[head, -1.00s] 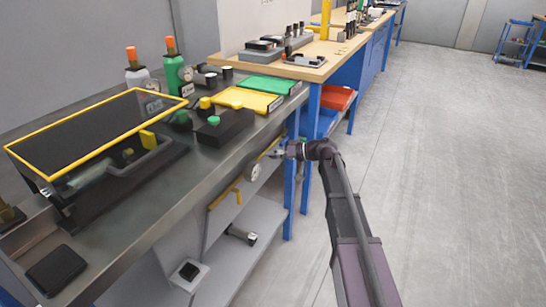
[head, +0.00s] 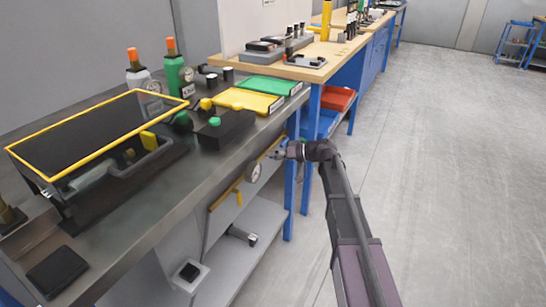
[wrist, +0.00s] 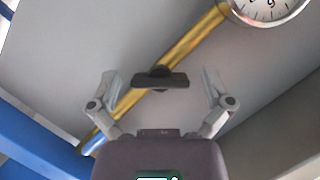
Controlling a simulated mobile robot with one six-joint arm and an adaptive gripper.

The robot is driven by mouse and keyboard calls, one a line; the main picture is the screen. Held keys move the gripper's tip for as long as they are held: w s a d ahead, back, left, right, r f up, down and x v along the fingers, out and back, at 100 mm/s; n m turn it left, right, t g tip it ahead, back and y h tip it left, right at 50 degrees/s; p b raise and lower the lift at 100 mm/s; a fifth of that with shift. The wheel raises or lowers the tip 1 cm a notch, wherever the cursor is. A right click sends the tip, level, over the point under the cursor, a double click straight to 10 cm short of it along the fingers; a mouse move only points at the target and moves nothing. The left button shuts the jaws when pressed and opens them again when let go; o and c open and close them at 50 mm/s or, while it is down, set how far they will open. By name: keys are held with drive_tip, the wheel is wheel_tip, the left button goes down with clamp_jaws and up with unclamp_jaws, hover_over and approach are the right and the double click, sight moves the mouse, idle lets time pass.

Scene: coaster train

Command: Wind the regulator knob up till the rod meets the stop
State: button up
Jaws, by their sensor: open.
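The regulator knob (wrist: 160,79) is a dark, wide bar with a rounded hub, in the middle of the wrist view in front of a brass-yellow pipe (wrist: 190,46). My gripper (wrist: 160,92) is open, with one finger on each side of the knob and visible gaps to both. In the head view my gripper (head: 280,153) is at the front of the metal bench, near a round gauge (head: 254,172). The gauge's white dial also shows at top right in the wrist view (wrist: 265,8). I cannot make out the rod or the stop in either view.
The metal bench (head: 165,190) carries a yellow-framed case (head: 100,125), bottles, a black box (head: 226,130) and trays. A blue bench leg (head: 289,190) stands close to my gripper.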

drive_tip(key=shift+d+r+n, duration=0.1)
drive_tip(key=shift+n, duration=0.2)
drive_tip(key=p+v, duration=0.4)
drive_tip(key=v, duration=0.9)
drive_tip(key=shift+s+d+r, duration=0.15)
drive_tip(key=shift+d+r, duration=0.05)
drive_tip(key=s+f+m+g+h, duration=0.2)
drive_tip(key=s+f+m+h, duration=0.2)
drive_tip(key=s+f+h, duration=0.55)
drive_tip(key=s+d+f+m+h+p, duration=0.1)
drive_tip(key=s+d+m+h, duration=0.15)
drive_tip(key=s, duration=0.55)
drive_tip(key=s+d+f+m+h, duration=0.1)
drive_tip(key=s+d+f+h, duration=0.2)
drive_tip(key=s, duration=0.4)
wheel_tip(320, 180, up, 31)
drive_tip(key=d+p, duration=0.1)
drive_tip(key=p, duration=2.8)
drive_tip(key=shift+g+p, duration=0.4)
